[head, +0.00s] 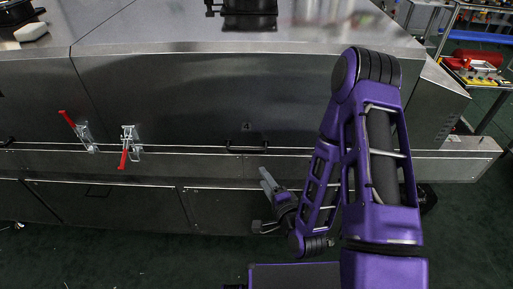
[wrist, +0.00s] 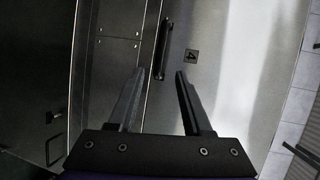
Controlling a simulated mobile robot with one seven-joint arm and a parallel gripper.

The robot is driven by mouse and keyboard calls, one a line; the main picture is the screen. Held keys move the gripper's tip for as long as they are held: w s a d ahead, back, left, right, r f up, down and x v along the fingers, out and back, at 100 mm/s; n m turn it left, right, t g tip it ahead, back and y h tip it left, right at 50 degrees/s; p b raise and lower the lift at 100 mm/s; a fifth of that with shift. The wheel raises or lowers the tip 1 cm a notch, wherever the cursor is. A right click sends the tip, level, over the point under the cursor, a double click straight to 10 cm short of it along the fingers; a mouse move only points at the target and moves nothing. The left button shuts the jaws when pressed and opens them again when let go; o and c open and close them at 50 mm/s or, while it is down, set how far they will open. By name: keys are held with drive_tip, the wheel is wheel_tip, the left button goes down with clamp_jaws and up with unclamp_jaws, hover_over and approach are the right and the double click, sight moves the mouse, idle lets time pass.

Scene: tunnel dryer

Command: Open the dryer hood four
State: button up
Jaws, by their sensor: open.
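Dryer hood four (head: 220,95) is a broad steel panel marked with a small 4; its lower edge meets the body along a straight seam, and I see no gap there. Its black bar handle (head: 247,149) sits just below the 4. In the wrist view the handle (wrist: 162,48) lies beyond my fingertips, roughly in line with the space between them, and the 4 is to its right. My gripper (head: 265,176) is open and empty, below and slightly right of the handle in the head view, apart from it.
Two red-handled latches sit left of the handle: the left latch (head: 80,130) has its lever pointing up, the right latch (head: 128,147) pointing down. Lower doors (head: 110,210) run beneath the seam. A cart with red items (head: 475,72) stands at right. The green floor is clear in front.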

drive_tip(key=m, duration=0.1)
drive_tip(key=b, duration=1)
approach(248, 152)
drive_tip(key=shift+t, duration=0.3)
drive_tip(key=x, duration=1.1)
drive_tip(key=shift+s+a+f, duration=0.1)
drive_tip(key=shift+a+f, duration=0.05)
drive_tip(key=shift+f, duration=0.1)
clamp_jaws()
